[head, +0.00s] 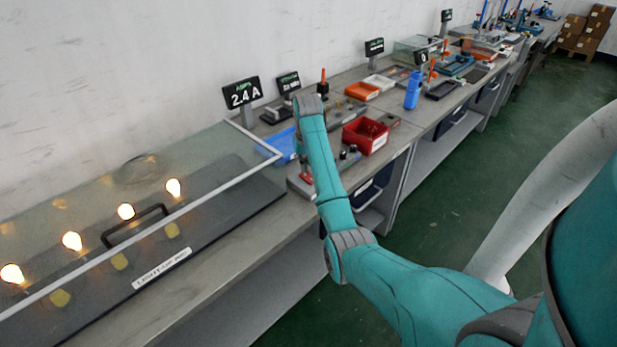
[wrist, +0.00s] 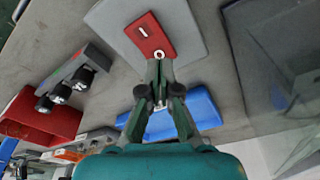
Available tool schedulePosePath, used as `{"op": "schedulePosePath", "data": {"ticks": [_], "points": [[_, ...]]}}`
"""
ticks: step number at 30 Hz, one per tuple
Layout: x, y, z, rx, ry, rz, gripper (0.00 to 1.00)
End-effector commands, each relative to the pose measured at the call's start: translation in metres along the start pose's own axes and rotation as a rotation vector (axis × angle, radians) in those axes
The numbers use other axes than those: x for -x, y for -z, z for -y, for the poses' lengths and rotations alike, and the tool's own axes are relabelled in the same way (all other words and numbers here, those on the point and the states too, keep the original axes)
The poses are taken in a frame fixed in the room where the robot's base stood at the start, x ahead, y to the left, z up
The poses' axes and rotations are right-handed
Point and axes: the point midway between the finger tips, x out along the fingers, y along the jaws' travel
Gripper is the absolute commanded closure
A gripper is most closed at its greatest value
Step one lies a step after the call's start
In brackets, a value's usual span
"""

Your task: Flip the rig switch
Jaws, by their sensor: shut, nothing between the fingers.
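The rig switch is a red rocker plate (wrist: 146,33) with a white bar mark and a white ring mark, on a grey base plate (wrist: 185,25) in the wrist view. My gripper (wrist: 159,64) is shut and empty. Its fingertips are at the ring-marked end of the red rocker; I cannot tell whether they touch it. In the head view a bit of the red switch (head: 306,177) shows beside my arm, and my gripper is mostly hidden behind the arm. Several lamp bulbs (head: 126,211) glow in the glass case, and a display (head: 242,93) reads 2.4 A.
A box with black knobs (wrist: 66,84) and a red bin (wrist: 35,118) lie left of the switch in the wrist view. A blue tray (wrist: 200,106) lies beneath my gripper. The dark lamp board (head: 225,203) under glass is close on the left in the head view.

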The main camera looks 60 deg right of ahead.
Motion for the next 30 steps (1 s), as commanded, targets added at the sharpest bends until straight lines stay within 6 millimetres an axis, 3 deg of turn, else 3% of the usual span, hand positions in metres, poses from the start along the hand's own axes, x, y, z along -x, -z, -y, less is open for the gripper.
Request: {"op": "schedulePosePath", "data": {"ticks": [30], "points": [[-0.013, -0.002, 0.000, 0.000, 0.000, 0.000, 1.00]]}}
